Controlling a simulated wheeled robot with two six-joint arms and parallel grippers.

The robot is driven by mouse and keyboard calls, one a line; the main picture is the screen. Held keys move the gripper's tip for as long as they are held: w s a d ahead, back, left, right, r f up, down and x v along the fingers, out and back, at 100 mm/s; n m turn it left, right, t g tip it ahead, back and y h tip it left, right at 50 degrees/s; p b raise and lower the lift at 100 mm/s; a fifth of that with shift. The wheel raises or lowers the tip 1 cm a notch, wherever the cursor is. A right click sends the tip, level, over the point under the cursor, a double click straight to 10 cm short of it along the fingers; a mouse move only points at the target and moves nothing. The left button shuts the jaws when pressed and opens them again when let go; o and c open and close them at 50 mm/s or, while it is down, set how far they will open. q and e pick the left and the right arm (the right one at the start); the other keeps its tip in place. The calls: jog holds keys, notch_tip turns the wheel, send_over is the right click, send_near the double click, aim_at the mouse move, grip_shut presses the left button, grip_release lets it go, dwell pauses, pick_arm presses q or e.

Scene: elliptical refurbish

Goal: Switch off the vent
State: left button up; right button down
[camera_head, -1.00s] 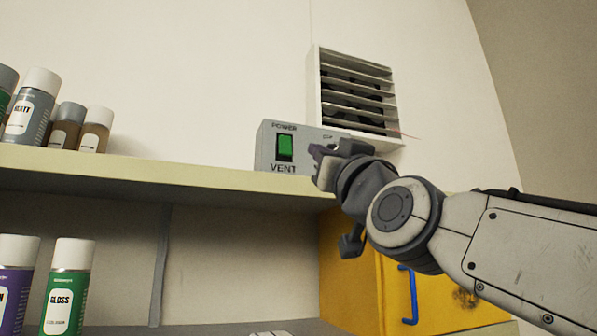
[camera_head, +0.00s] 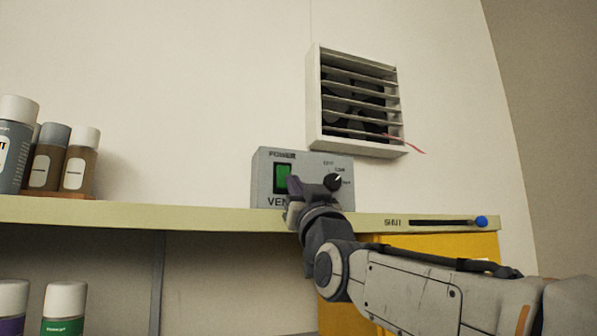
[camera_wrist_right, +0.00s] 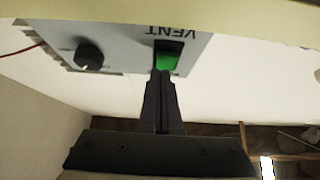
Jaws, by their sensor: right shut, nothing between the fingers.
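The vent control box (camera_head: 312,172) is grey and stands on the shelf against the wall. It carries a green rocker switch (camera_head: 281,179) under the word POWER and a black knob (camera_head: 333,182) to its right. The louvred vent (camera_head: 357,103) is on the wall above. My right gripper (camera_head: 293,188) is shut and empty, its tips close to the switch's lower right. In the right wrist view the fingertips (camera_wrist_right: 162,80) point at the green switch (camera_wrist_right: 167,58); I cannot tell if they touch. The box is upside down there, with the knob (camera_wrist_right: 89,54) at left. My left gripper is not in view.
The shelf edge (camera_head: 150,213) runs below the box. A slider with a blue knob (camera_head: 481,222) is on its right part. Bottles (camera_head: 80,160) stand on the shelf at left, and spray cans (camera_head: 64,308) below. A yellow cabinet (camera_head: 480,245) is under the shelf.

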jog(key=shift+w+a+f, duration=0.1)
jog(key=shift+w, duration=0.25)
